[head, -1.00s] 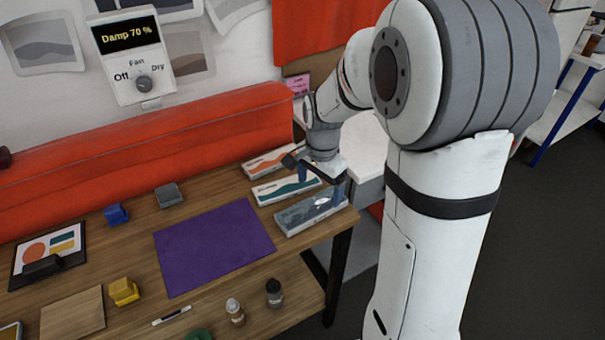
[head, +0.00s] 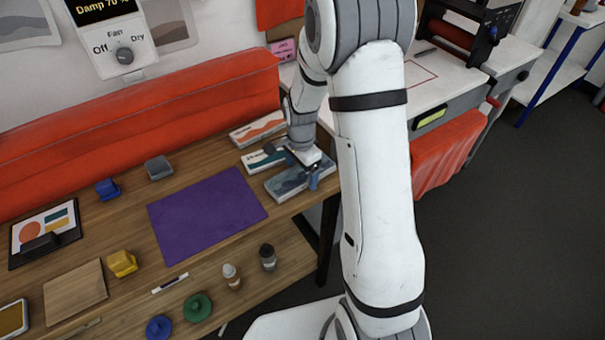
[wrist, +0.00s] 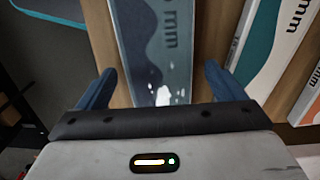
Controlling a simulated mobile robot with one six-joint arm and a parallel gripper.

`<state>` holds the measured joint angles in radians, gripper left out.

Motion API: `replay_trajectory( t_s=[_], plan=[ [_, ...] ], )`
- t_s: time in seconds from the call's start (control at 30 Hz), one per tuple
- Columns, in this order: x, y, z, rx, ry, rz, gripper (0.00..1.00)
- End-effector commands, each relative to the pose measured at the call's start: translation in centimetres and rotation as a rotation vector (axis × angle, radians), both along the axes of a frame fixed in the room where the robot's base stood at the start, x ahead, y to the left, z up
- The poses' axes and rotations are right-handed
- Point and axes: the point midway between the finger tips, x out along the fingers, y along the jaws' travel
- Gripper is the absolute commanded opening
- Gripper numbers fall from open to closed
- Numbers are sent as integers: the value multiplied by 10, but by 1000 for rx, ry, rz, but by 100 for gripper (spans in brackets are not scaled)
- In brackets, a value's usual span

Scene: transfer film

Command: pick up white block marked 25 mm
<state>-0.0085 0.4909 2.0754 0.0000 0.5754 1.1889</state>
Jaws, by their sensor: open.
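Three white flat blocks with coloured wave prints lie in a row at the right end of the wooden table. The nearest has a blue-grey print (head: 290,182); in the wrist view this block (wrist: 150,45) shows "mm" after a partly hidden number. The teal-print block (head: 257,160) lies beside it and also shows "mm" in the wrist view (wrist: 262,45). The orange-print block (head: 257,129) is farthest. I cannot read which is marked 25 mm. My gripper (wrist: 160,72) is open, with one finger on each side of the blue-grey block; I cannot tell whether they touch it.
A purple mat (head: 207,210) lies left of the blocks. Two small bottles (head: 250,265) stand near the table's front edge. The teal block lies close to my right finger in the wrist view.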

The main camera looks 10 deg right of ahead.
Motion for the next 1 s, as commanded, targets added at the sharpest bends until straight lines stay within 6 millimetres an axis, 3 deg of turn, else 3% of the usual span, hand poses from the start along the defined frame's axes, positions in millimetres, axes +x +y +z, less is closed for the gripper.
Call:
replay_trajectory(
  t_s=[0.17, 0.8, 1.0],
  plan=[
    [0, 0, 0, 0, 0, 0, 89],
    [0, -1, 0, 0, 0, -2, 38],
    [0, -1, 1, 0, -1, -2, 37]
  ],
)
